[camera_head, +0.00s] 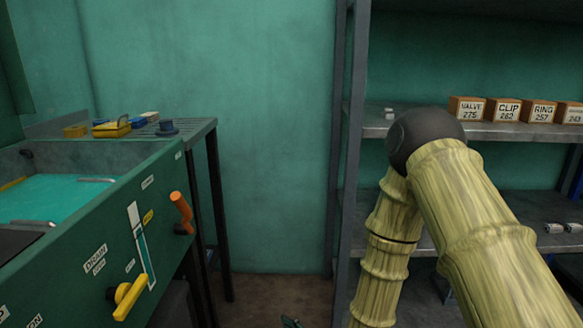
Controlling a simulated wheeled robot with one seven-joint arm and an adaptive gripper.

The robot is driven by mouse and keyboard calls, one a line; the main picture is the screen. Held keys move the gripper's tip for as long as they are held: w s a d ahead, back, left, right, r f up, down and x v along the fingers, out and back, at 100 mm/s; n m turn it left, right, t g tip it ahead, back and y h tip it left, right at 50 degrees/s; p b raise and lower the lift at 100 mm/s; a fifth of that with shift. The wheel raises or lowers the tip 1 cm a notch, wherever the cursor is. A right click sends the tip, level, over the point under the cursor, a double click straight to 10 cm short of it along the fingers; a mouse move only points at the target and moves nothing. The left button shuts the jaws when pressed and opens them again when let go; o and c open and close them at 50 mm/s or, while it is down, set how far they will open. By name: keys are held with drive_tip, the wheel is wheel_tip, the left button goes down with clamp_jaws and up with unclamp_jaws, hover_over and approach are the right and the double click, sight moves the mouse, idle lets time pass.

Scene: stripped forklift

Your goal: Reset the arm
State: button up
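My arm shows on the right of the head view as two pale, bamboo-like links joined at a dark ball. It is bent at that joint, with one link running down and the other toward the lower right corner. The arm stands in front of the metal shelf. My gripper is not visible. A small dark green shape (290,322) shows at the bottom edge, and I cannot tell what it is.
A metal shelf (352,150) holds labelled boxes, including VALVE (466,108), CLIP (502,111) and RING (539,112). A green machine panel (100,235) with an orange handle (181,212) and a yellow knob (127,298) stands left. Floor (270,295) shows between them.

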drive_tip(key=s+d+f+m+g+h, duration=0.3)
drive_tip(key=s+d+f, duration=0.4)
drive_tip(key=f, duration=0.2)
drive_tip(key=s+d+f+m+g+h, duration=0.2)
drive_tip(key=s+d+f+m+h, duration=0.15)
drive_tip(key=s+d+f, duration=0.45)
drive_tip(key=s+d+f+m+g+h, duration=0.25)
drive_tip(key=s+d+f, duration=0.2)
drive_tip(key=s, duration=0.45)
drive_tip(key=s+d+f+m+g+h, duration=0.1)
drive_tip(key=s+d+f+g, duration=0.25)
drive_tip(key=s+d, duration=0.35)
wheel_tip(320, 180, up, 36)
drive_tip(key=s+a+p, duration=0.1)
drive_tip(key=p, duration=3.4)
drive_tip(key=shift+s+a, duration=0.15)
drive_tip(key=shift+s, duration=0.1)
